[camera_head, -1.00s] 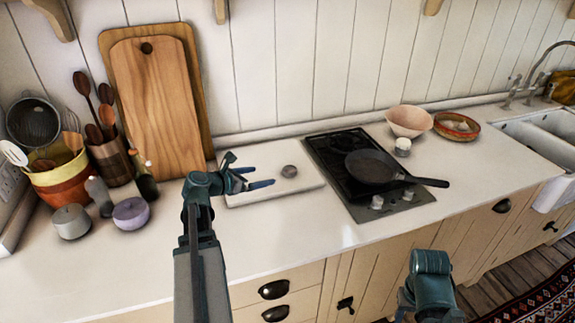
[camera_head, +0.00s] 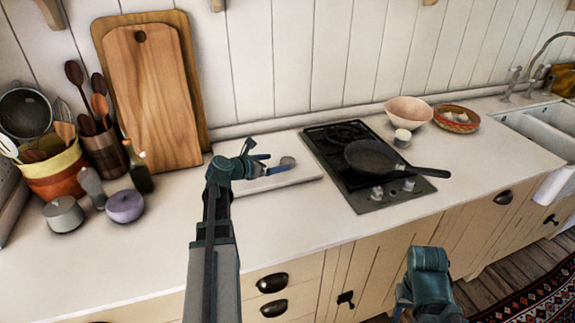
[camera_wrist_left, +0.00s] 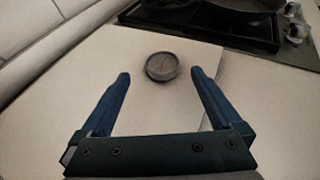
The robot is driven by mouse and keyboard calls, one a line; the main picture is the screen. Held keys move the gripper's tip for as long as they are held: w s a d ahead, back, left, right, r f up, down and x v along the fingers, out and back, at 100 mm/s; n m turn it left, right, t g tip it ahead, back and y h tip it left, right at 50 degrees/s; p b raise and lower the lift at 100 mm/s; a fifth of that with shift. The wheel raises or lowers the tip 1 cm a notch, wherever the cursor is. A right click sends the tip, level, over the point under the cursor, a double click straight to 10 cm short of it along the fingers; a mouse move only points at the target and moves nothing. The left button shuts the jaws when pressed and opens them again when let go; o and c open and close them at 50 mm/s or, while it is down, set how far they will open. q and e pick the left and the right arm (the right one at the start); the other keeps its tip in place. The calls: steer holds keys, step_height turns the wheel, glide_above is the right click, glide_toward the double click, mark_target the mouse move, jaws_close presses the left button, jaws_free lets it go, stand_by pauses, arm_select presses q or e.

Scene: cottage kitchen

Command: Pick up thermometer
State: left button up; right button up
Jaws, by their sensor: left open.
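The thermometer (camera_head: 287,162) is a small round grey dial on the white board (camera_head: 300,175) left of the stove. In the left wrist view the thermometer (camera_wrist_left: 162,66) lies just beyond and between the two blue fingertips, and neither finger touches it. My left gripper (camera_head: 264,164) is open and empty, low over the board, and it also shows in the left wrist view (camera_wrist_left: 160,82). In the head view its fingers point right towards the dial. Part of my right arm shows at the lower right; its fingers are not visible.
A black stove (camera_head: 345,150) with a frying pan (camera_head: 375,158) stands right of the board. A tall cutting board (camera_head: 155,95) leans on the wall behind. A grey pot (camera_head: 64,214) and a purple pot (camera_head: 125,206) stand at left. The front counter is clear.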

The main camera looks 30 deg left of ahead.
mark_target(288, 160)
arm_select(q)
steer(key=b+x, duration=0.1)
steer(key=x, duration=0.3)
steer(key=shift+w+d+f+b, duration=0.1)
steer(key=shift+w+d+b, duration=0.1)
steer(key=shift+b, duration=0.2)
steer(key=shift+w+d+f, duration=0.1)
steer(key=shift+w, duration=0.25)
steer(key=c, duration=1.5)
steer(key=shift+r+p, duration=0.5)
steer(key=shift+r, duration=0.05)
step_height(288, 160, up, 3)
steer(key=p, duration=0.2)
steer(key=shift+f+p, duration=0.15)
steer(key=shift+p, duration=0.2)
steer(key=s+d, duration=0.1)
steer(key=d, duration=0.4)
steer(key=s+d+r+p, duration=0.1)
steer(key=s+d, duration=0.1)
steer(key=d, duration=0.3)
steer(key=s+d, duration=0.2)
steer(key=d, duration=0.3)
steer(key=shift+d+r, duration=0.1)
steer(key=shift+r, duration=0.1)
